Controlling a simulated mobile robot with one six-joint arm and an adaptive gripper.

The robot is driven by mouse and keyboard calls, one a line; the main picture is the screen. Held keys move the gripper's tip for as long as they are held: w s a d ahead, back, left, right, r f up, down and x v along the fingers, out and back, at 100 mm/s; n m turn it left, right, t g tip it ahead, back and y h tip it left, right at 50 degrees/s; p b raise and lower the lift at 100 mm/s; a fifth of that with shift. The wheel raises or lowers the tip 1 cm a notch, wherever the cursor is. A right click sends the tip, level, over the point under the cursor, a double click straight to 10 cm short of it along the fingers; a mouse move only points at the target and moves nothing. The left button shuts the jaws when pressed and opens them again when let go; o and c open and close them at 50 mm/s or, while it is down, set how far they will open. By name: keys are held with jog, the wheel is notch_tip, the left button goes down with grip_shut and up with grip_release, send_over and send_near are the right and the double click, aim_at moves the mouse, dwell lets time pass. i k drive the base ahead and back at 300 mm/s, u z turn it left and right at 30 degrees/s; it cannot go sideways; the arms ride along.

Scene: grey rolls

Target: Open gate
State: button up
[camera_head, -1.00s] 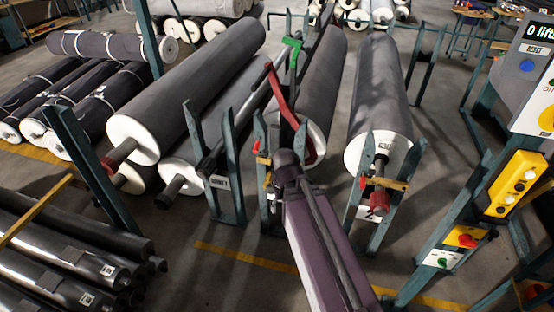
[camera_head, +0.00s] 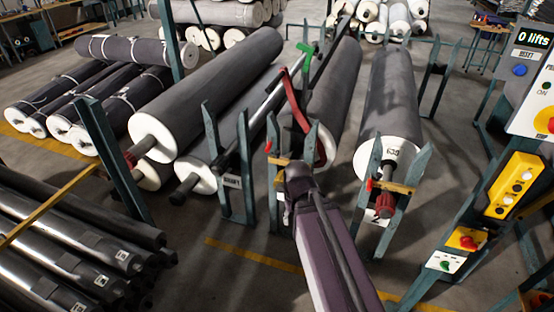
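Nothing in view is clearly labelled as a gate. Yellow bars cross the tops of two stands: one on the middle stand (camera_head: 280,161), partly behind my arm, with a small red handle beside it, and one on the right stand (camera_head: 397,188). Both bars look level across their stands. My purple arm reaches up from the bottom edge, and its dark joint overlaps the middle stand. I cannot see my gripper's fingers. A red lever (camera_head: 293,103) and a green piece (camera_head: 306,48) show above the joint; I cannot tell what they belong to.
Large grey rolls (camera_head: 215,80) lie behind the stands. Dark tubes (camera_head: 60,250) are stacked at the lower left. A control post with a yellow button box (camera_head: 516,184) stands at the right. Open floor (camera_head: 225,275) lies in front of the stands.

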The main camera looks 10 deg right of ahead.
aim_at(276, 159)
jog(key=k, duration=1.1)
jog(key=u, duration=0.4)
jog(key=i, duration=2.05)
jog(key=z, duration=0.3)
